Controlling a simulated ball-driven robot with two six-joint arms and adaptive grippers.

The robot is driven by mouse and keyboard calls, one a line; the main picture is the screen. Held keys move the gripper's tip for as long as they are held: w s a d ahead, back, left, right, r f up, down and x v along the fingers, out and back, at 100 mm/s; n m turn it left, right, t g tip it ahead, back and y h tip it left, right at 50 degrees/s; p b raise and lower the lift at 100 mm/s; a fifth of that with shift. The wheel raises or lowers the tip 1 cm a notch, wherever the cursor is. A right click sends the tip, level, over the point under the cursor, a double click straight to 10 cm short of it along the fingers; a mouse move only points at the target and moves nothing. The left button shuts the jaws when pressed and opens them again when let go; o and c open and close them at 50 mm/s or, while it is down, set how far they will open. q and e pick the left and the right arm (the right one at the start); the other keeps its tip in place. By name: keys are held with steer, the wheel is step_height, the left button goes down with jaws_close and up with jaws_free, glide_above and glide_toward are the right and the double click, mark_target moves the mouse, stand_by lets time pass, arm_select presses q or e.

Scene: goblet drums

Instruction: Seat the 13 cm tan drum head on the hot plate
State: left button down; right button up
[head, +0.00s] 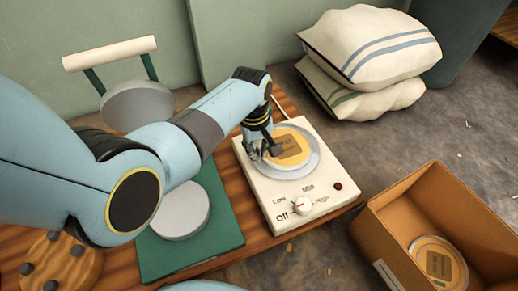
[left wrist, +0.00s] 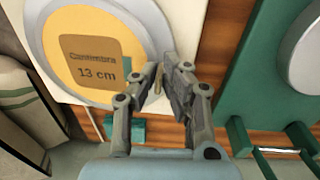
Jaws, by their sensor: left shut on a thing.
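The tan drum head (head: 299,151) is a flat round disc with a brown label. It lies over the silver round plate of the white hot plate (head: 266,188). In the left wrist view the drum head (left wrist: 115,85) is labelled "13 cm", and the hot plate's silver disc (left wrist: 158,25) shows around its edge. My left gripper (head: 270,150) is shut at the drum head's left edge; its fingers (left wrist: 163,85) close on a small tan piece there. I cannot tell whether the drum head touches the plate. My right gripper is out of view.
A green press (head: 222,215) with a grey round plate and white-handled lever stands left of the hot plate. A knobbed wooden piece (head: 62,262) is at lower left. A cardboard box (head: 400,205) at right holds another tan disc (head: 459,268). Striped cushions (head: 370,50) lie behind.

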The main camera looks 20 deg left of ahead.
arm_select(q)
steer(key=shift+p, duration=0.3)
steer(key=c, duration=1.4)
jaws_free()
steer(key=r, duration=1.2)
steer(key=shift+s+a, duration=0.35)
steer(key=shift+f, duration=0.1)
